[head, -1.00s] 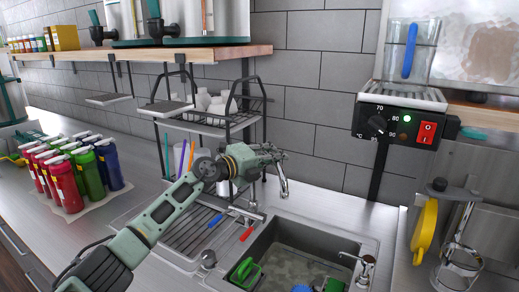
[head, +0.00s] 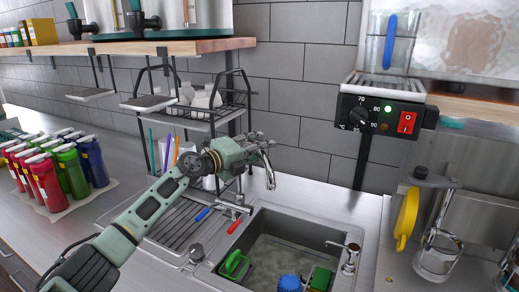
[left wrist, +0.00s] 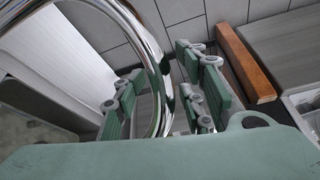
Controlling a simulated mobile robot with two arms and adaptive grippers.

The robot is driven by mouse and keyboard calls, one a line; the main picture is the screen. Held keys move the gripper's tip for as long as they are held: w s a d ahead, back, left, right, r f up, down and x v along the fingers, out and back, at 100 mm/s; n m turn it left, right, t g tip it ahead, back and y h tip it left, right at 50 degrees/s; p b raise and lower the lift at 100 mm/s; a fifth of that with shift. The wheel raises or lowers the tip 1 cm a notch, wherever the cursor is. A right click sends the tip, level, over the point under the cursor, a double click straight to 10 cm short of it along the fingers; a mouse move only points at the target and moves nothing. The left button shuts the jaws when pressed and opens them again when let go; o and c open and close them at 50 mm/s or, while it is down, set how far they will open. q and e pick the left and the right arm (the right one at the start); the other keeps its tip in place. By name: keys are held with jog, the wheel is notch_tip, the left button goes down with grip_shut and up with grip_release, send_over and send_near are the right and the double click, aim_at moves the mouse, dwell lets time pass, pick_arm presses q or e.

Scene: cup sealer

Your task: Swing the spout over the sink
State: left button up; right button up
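The chrome spout (head: 270,178) curves down behind my left gripper, its tip in front of the wall near the sink's back left corner. Its tap body has a red handle (head: 233,227) and a blue handle (head: 202,214). The steel sink (head: 345,236) lies to the right. My left gripper (head: 264,147) is at the top of the spout's curve. In the left wrist view the shiny spout (left wrist: 163,55) runs between the green finger pads, which stand apart; contact is unclear. My right gripper is not in view.
A green item (head: 234,264) and a blue item (head: 289,283) lie in the sink. A small tap (head: 350,255) stands on its right rim. A wire rack (head: 205,120) stands behind my left arm; several bottles (head: 48,180) are at left.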

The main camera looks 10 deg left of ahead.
pick_arm(q)
jog(key=v, duration=1.2)
